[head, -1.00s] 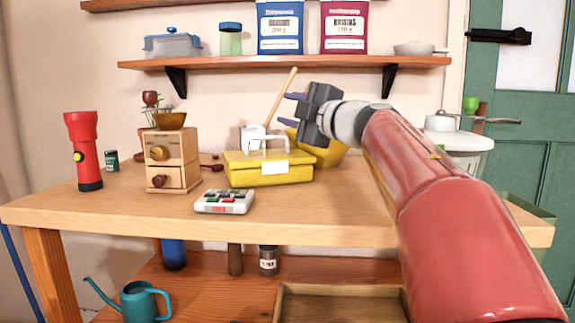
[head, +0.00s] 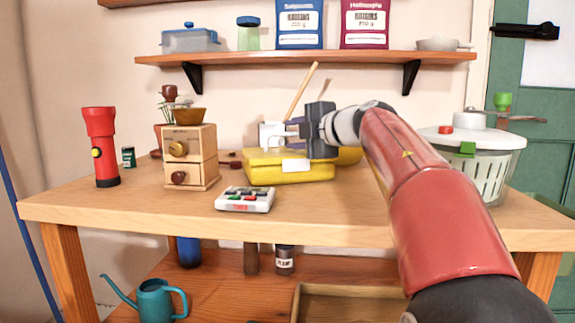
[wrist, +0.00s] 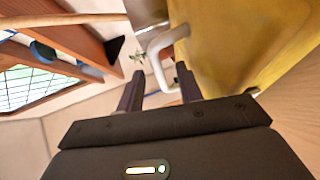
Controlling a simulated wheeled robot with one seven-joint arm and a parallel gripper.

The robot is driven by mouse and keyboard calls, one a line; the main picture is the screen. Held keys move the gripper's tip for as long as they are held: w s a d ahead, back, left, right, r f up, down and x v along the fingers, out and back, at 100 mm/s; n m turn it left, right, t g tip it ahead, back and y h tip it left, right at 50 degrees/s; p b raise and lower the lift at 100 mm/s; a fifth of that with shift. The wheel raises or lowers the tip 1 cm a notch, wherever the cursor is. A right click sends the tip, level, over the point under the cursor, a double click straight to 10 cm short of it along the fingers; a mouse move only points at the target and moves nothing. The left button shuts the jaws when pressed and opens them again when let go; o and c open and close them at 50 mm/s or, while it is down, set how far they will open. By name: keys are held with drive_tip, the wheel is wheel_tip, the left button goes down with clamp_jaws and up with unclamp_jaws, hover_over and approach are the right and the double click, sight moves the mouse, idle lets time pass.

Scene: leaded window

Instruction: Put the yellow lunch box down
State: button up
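The yellow lunch box (head: 290,171) stands on the wooden table, a white label on its front and a white handle (head: 272,134) on top. My gripper (head: 288,132) is at handle height, pointing left, its body over the right part of the box. In the wrist view the two dark fingers of my gripper (wrist: 158,80) are apart. The white handle (wrist: 165,42) shows just ahead of and partly between them, and the yellow box (wrist: 235,40) fills the upper right. I cannot tell whether a finger touches the handle. In the head view my gripper partly hides the handle area.
A white remote-like device (head: 245,200) lies in front of the box. A wooden grinder (head: 190,158) and a red flashlight (head: 102,150) stand left; a salad spinner (head: 475,160) stands right. A yellow bowl (head: 350,156) is behind my gripper.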

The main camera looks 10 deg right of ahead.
drive_tip(key=shift+c, duration=0.4)
clamp_jaws()
drive_tip(key=shift+r, duration=0.1)
